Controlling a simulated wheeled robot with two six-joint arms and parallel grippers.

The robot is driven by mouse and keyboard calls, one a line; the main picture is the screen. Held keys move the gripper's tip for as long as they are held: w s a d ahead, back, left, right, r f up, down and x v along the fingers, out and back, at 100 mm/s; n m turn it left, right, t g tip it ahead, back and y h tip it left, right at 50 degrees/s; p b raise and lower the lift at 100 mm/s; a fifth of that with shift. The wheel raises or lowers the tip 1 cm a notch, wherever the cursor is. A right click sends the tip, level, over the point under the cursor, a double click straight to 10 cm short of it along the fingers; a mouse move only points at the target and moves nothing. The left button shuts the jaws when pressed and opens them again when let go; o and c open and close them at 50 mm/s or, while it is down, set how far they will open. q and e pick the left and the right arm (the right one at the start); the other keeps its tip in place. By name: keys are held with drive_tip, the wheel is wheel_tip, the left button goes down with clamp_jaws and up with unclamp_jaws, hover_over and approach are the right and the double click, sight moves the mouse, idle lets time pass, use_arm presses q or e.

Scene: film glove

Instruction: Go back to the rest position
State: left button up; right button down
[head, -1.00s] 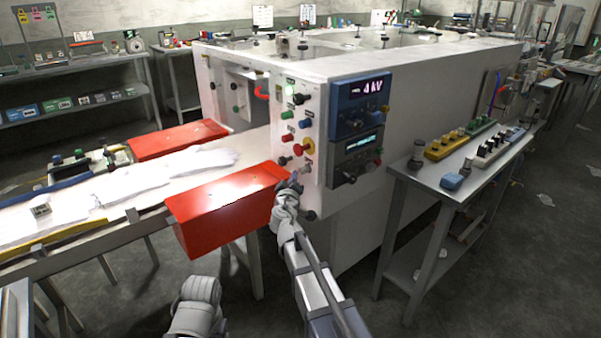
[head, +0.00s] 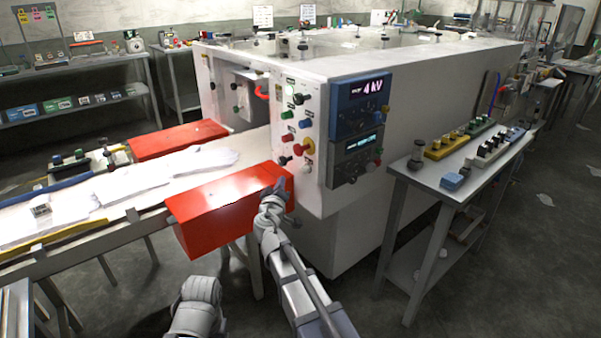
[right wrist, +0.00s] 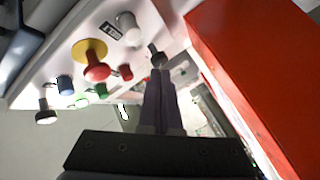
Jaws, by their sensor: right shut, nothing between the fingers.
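My right gripper (head: 279,186) is shut and empty in the head view, in front of the right end of the near red guard (head: 225,208). In the right wrist view its closed fingers (right wrist: 161,82) point toward a black knob (right wrist: 157,56) on the white control panel (head: 311,120); whether they touch it I cannot tell. The red guard fills the right side of that view. My left arm (head: 197,305) shows only in part at the bottom of the head view, and its gripper cannot be made out.
The white machine (head: 425,110) stands behind the panel, with a blue display unit (head: 361,105) lit "4 kV". A conveyor with white gloves (head: 110,190) runs left. A metal side table (head: 425,180) stands right. Floor is open at the lower right.

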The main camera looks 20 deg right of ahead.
drive_tip(key=shift+s+a, duration=0.1)
drive_tip(key=shift+a, duration=0.05)
use_arm(q)
wheel_tip(320, 180, up, 23)
drive_tip(key=p, duration=2.2)
drive_tip(key=shift+f+p, duration=0.2)
drive_tip(key=shift+p, duration=0.1)
use_arm(e)
drive_tip(key=s+a+g+y, duration=0.2)
drive_tip(key=s+a+g, duration=0.3)
drive_tip(key=s, duration=0.6)
drive_tip(key=s+a+r+g+y, duration=0.1)
drive_tip(key=s+a+g, duration=0.4)
drive_tip(key=s, duration=0.7)
drive_tip(key=s+a+r+m+g+y, duration=0.1)
drive_tip(key=s+a+g, duration=0.4)
drive_tip(key=s, duration=0.6)
drive_tip(key=shift+s+a+r+g+y, duration=0.2)
drive_tip(key=shift+g+y, duration=0.3)
drive_tip(key=shift+y, duration=0.4)
